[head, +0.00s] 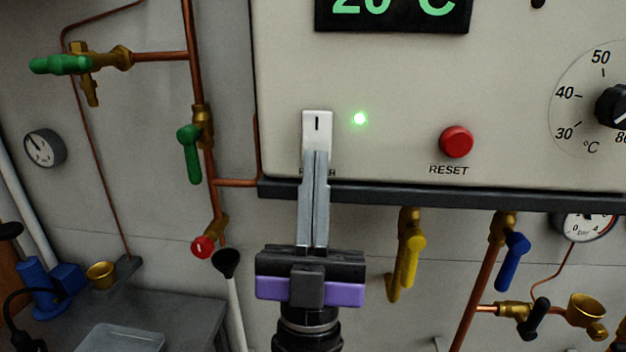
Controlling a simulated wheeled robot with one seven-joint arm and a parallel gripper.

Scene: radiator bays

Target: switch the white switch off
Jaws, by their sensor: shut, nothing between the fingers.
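The white switch (317,125) is on the cream control panel, with a dark vertical mark on its upper part. A green light (359,119) glows to its right. My gripper (315,155) is shut and empty, its two grey fingers together and pointing up at the panel. The fingertips overlap the lower part of the switch and hide it. They also cover most of the label beneath it. I cannot tell whether the fingertips touch the switch.
A red RESET button (456,142) and a temperature dial (612,106) are to the right. A green display (393,8) is above. Yellow (408,262) and blue (515,260) valve handles hang below the panel. Copper pipes with green handles (189,153) stand at left.

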